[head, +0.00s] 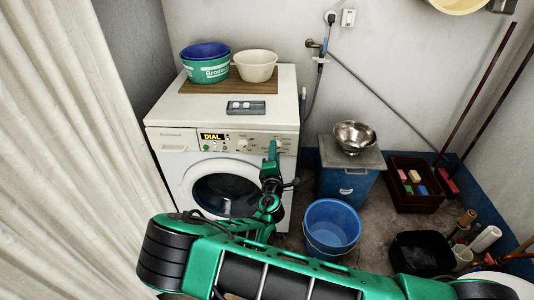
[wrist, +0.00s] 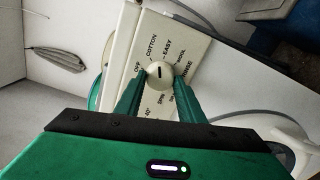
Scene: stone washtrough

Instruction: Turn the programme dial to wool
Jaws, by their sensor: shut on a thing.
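The programme dial (wrist: 160,76) is a round cream knob on the panel of the white washing machine (head: 218,110). In the wrist view, printed words ring it, including OFF, COTTON, EASY, WOOL, RINSE and SPIN. A short dark mark on the dial's face points upward in the picture, roughly between COTTON and EASY; the exact setting is hard to tell. My gripper (wrist: 161,82) is shut on the dial, one green finger on each side. In the head view my gripper (head: 273,150) is at the right of the panel and hides the dial. The display (head: 212,137) reads DIAL.
On the machine stand a green and blue tub (head: 206,70), a cream bowl (head: 255,66) and a grey box (head: 246,107). A blue bucket (head: 332,226) and a blue cabinet (head: 345,186) with a metal bowl (head: 354,137) stand to the right. A pale curtain (head: 65,150) hangs at left.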

